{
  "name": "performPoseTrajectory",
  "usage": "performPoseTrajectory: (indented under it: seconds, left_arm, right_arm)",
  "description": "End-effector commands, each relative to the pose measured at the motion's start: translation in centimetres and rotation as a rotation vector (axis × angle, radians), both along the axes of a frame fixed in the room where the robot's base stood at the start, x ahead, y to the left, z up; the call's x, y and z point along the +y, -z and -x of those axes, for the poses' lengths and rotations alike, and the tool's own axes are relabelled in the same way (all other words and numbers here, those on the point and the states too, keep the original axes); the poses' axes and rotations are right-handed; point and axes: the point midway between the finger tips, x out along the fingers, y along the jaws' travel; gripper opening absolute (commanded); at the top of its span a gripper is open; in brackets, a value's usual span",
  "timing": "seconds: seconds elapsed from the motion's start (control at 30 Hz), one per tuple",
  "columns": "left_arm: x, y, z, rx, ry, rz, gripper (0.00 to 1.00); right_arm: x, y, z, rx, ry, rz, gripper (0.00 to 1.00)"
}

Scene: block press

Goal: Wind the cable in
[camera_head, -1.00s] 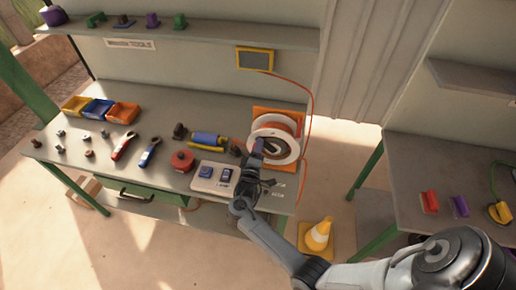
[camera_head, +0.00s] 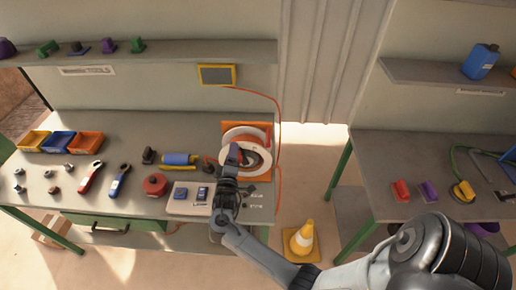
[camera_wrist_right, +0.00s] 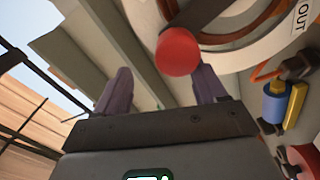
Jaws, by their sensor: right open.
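A white-flanged cable reel (camera_head: 229,137) with an orange rear plate (camera_head: 262,128) stands at the right end of the workbench. An orange cable (camera_head: 280,120) hangs in a loop from the wall box down past the reel's right side. My right gripper (camera_head: 236,155) is at the front of the reel and hides part of it. In the right wrist view the reel's white flange (camera_wrist_right: 284,45) fills the upper right. A red crank knob (camera_wrist_right: 177,50) shows just beyond the gap between the open purple-grey fingers (camera_wrist_right: 162,85), nearer the right finger. I cannot tell whether they touch. My left gripper is out of view.
The yellow-framed wall box (camera_head: 217,75) is above the bench. A control panel (camera_head: 187,197), red roll (camera_head: 154,185) and blue-yellow tool (camera_head: 179,160) lie left of my arm. A second table (camera_head: 375,165) is at right.

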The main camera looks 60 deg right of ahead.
Motion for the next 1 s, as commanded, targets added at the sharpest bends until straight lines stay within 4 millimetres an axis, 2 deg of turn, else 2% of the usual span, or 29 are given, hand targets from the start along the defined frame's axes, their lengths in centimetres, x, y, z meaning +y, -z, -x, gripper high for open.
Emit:
performPoseTrajectory:
  seconds: [0.03, 0.3, 0.5, 0.7, 1.0]
  left_arm:
    - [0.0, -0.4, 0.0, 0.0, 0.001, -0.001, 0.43]
    - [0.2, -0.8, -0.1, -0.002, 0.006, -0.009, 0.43]
    - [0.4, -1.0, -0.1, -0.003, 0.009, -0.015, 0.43]
    - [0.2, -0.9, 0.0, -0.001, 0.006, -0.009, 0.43]
    - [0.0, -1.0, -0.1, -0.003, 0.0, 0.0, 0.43]
  right_arm:
    - [-0.5, -1.0, 1.0, -0.004, 0.003, 0.006, 0.65]
    - [-2.3, -3.6, 5.8, 0.001, 0.012, 0.006, 0.65]
    - [-3.3, -5.2, 8.4, 0.002, 0.011, 0.006, 0.65]
    - [-3.7, -6.1, 9.7, 0.002, 0.006, 0.004, 0.65]
    - [-3.8, -6.4, 10.0, 0.002, 0.004, 0.002, 0.65]
